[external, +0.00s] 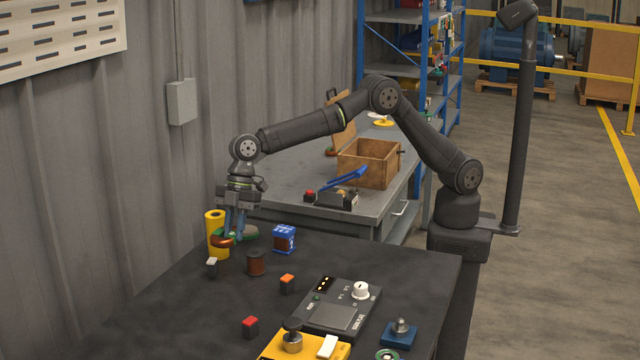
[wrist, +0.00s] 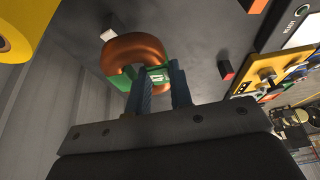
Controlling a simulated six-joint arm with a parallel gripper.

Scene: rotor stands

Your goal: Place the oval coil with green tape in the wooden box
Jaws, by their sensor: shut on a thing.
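The oval copper coil with green tape shows in the wrist view (wrist: 137,50), its taped part between the blue fingers of my gripper (wrist: 160,88). In the external view my gripper (external: 235,228) points down at the far left of the black table, shut on the coil (external: 221,240). The fingers partly hide the coil, and I cannot tell whether it touches the table. The open wooden box (external: 368,165) stands on the grey bench behind, to the right of my gripper. Its inside is mostly hidden.
A yellow roll (external: 214,222) stands close by the coil. A dark brown spool (external: 256,263), a blue box (external: 284,239) and small blocks are near. A blue-handled tool (external: 343,180) and a small device (external: 337,199) lie before the wooden box. A control panel (external: 338,308) sits mid-table.

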